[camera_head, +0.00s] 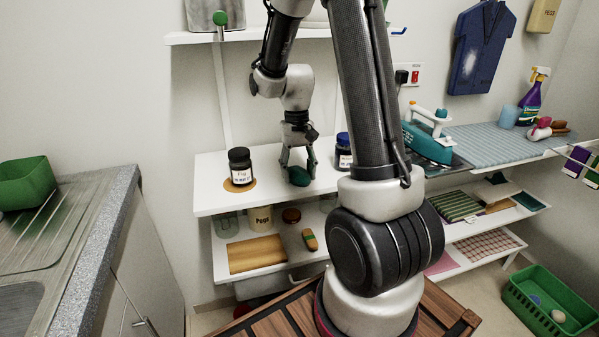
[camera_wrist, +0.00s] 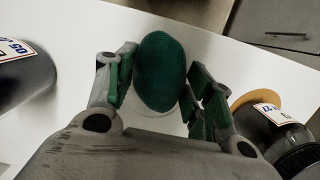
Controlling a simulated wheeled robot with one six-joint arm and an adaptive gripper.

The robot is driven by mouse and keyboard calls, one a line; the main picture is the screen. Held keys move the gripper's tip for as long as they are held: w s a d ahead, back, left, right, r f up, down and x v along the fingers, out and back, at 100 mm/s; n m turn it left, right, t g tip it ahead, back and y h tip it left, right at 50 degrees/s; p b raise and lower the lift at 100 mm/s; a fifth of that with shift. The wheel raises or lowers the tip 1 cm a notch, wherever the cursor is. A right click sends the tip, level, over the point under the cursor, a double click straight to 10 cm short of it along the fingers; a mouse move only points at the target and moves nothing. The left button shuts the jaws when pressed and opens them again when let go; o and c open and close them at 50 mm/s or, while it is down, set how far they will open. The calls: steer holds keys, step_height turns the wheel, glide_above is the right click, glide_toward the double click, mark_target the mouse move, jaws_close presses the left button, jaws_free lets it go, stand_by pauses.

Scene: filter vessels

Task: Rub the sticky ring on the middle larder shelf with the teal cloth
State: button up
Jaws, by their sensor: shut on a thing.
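My gripper (camera_head: 298,168) is shut on the teal cloth (camera_head: 299,177), a dark green rounded wad. In the wrist view the cloth (camera_wrist: 161,70) sits between the two fingers, low over the white middle shelf (camera_head: 219,197). Whether it touches the shelf is hard to tell. A pale, faintly outlined round patch (camera_wrist: 150,119) shows on the shelf partly behind the cloth; I cannot tell if it is the sticky ring. An amber disc or ring (camera_head: 232,187) lies under the dark Fig jar (camera_head: 240,166), left of my gripper.
A blue-lidded jar (camera_head: 343,152) stands right of my gripper, close to my arm. An iron (camera_head: 428,142) stands farther right. The shelf front between the jars is clear.

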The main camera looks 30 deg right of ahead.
steer(key=shift+w+d, duration=0.3)
steer(key=shift+w, duration=0.75)
steer(key=shift+w+d, duration=0.3)
steer(key=shift+w, duration=0.75)
steer(key=shift+w+d, duration=0.3)
steer(key=shift+w, duration=0.75)
steer(key=shift+s, duration=0.15)
steer(key=shift+s+a+f, duration=0.1)
steer(key=shift+s+a, duration=0.1)
steer(key=shift+s, duration=0.45)
steer(key=shift+s+a, duration=0.2)
steer(key=shift+s, duration=0.4)
steer(key=shift+s+a+f, duration=0.1)
steer(key=shift+s+a, duration=0.1)
steer(key=shift+s, duration=0.45)
steer(key=shift+s+a+r, duration=0.1)
steer(key=shift+s+a, duration=0.15)
steer(key=shift+s, duration=0.6)
steer(key=shift+s+a, duration=0.2)
steer(key=shift+s, duration=0.65)
steer(key=shift+r, duration=0.1)
steer(key=shift+w+r, duration=0.1)
steer(key=shift+r, duration=2.85)
